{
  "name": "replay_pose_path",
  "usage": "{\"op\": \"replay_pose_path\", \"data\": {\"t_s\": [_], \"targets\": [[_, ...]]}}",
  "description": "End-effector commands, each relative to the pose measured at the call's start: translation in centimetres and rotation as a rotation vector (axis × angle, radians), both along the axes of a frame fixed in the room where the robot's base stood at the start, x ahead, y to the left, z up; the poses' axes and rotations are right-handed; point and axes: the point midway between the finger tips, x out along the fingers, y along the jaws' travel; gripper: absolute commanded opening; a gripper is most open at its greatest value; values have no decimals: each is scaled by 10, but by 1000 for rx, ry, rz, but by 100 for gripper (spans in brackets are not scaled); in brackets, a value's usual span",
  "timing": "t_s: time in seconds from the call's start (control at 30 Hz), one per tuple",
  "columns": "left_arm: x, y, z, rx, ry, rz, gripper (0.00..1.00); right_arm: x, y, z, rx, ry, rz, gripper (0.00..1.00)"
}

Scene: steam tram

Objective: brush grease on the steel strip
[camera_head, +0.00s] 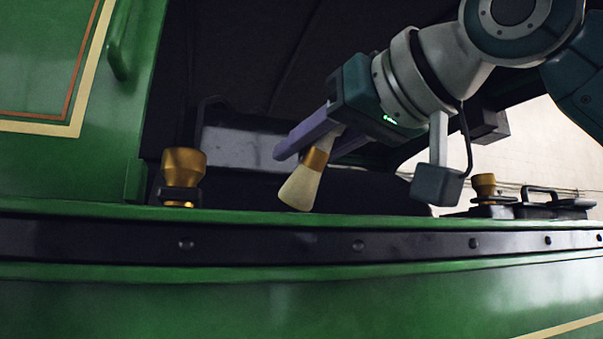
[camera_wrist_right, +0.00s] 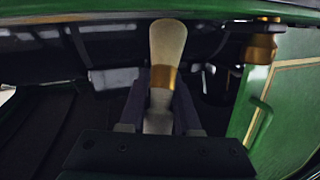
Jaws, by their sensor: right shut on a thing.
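A brush with a pale, flared bristle end (camera_head: 300,188) and a brass band points down and slightly left in the head view. My right gripper (camera_head: 308,156) is shut on its handle, with purple fingers on either side. In the right wrist view the brush (camera_wrist_right: 166,45) stands up between the fingers. A dark strip with several rivets (camera_head: 270,240), which looks like the steel strip, runs along the green side. The bristles are above it, apart from it in the picture. I cannot make out grease on the strip or bristles. My left gripper is not in view.
A brass cup (camera_head: 183,165) stands on the ledge to the left, and another (camera_head: 484,186) to the right beside dark fittings (camera_head: 548,205). A green panel with a handle (camera_head: 121,40) rises at left. A grey metal block (camera_head: 240,147) sits in the dark opening behind.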

Motion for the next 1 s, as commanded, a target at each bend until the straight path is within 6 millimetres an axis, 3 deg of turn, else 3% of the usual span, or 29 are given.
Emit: {"op": "replay_pose_path", "data": {"t_s": [0.33, 1.0], "targets": [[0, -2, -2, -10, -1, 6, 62, 1, -3, -4, 0, 0, -2, 0], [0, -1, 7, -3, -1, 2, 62, 16, -48, -4, 0, 1, -3, 0]]}}
